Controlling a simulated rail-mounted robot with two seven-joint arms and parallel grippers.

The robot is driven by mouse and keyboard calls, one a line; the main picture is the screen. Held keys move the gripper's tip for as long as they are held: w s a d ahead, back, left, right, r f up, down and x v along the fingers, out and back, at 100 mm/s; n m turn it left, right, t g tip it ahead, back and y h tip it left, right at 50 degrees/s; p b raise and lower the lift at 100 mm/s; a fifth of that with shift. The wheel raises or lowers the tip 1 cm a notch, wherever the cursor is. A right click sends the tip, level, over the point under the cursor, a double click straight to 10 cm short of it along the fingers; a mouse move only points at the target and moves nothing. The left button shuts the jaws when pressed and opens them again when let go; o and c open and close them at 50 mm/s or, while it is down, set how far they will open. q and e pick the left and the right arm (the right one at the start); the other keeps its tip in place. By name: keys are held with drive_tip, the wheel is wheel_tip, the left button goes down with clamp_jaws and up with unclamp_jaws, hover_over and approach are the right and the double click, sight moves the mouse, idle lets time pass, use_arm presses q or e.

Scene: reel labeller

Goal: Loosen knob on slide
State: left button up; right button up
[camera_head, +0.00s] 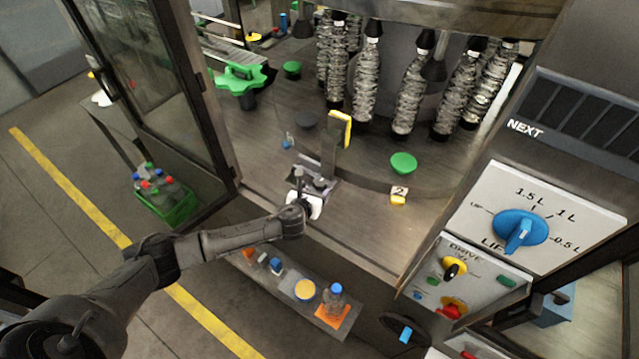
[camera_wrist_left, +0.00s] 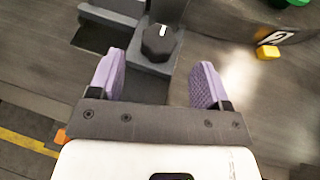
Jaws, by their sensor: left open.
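The knob (camera_wrist_left: 158,43) is black and faceted, with a white mark on its top. In the left wrist view it sits on the grey slide (camera_wrist_left: 152,68), ahead of my fingers. My left gripper (camera_wrist_left: 157,85) is open, with its purple-grey fingers apart and nothing between them. The knob shows beyond the fingertips, roughly midway between them. In the head view my left gripper (camera_head: 308,197) is at the slide's foot (camera_head: 322,178) on the machine deck, and covers part of it. My right gripper is not in view.
A yellow block (camera_head: 340,128) tops the slide's post. A yellow block by the label 2 (camera_head: 398,197) and a green disc (camera_head: 403,163) are to the right. Wrapped bottles (camera_head: 367,80) hang behind. A shelf (camera_head: 262,281) with small items lies below my left forearm. The glass door (camera_head: 150,75) stands open at left.

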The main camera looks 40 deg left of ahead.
sight(320, 184)
use_arm(q)
drive_tip(key=shift+x, duration=2.9)
drive_tip(key=shift+c, duration=1.2)
drive_tip(key=c, duration=0.7)
